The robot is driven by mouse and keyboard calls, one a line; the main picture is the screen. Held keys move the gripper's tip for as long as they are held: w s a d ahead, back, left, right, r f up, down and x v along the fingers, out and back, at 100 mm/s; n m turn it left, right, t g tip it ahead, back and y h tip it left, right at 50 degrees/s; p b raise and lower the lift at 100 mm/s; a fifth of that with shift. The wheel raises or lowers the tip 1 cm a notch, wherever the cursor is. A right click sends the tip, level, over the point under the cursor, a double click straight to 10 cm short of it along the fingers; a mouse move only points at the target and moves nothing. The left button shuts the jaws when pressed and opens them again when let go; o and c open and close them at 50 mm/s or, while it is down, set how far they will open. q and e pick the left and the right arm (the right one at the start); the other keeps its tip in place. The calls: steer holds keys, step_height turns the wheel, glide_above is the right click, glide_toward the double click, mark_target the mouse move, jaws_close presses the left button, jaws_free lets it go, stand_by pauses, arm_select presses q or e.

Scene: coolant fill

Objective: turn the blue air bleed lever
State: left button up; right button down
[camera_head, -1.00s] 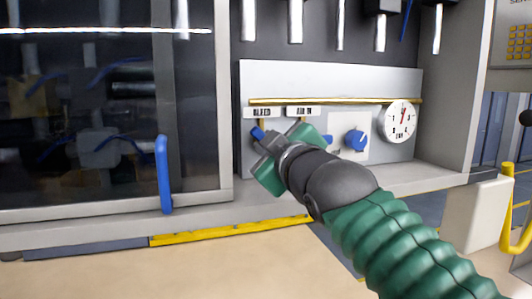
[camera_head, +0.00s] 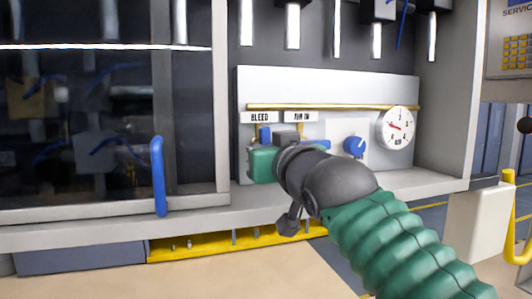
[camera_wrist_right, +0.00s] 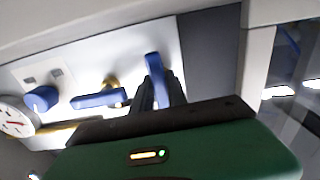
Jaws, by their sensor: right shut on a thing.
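The blue bleed lever (camera_head: 265,133) shows as a small blue piece below the BLEED label on the pale panel. In the right wrist view the bleed lever (camera_wrist_right: 155,72) stands between the dark fingertips. My right gripper (camera_head: 267,148) is at the lever, shut on it, and its green and black body hides much of the lever in the head view. In the right wrist view the gripper (camera_wrist_right: 156,97) covers the lower part of the lever. My left gripper is not in view.
The blue air-in lever (camera_head: 315,143) is close to the right of my gripper. A blue knob (camera_head: 354,146) and a round gauge (camera_head: 396,127) are farther right. A blue door handle (camera_head: 158,176) is at the left. A yellow pipe (camera_head: 335,106) runs above.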

steer(key=shift+w+f, duration=0.1)
steer(key=shift+f, duration=0.35)
steer(key=c, duration=1.5)
jaws_free()
steer(key=shift+c, duration=0.2)
steer(key=shift+o, duration=1.1)
steer(key=shift+w+r, duration=0.1)
steer(key=shift+w, duration=0.05)
steer(key=shift+w+a, duration=0.15)
steer(key=shift+r, duration=0.1)
steer(key=b+v, duration=0.8)
steer(key=v, duration=0.8)
steer(key=shift+s, duration=0.4)
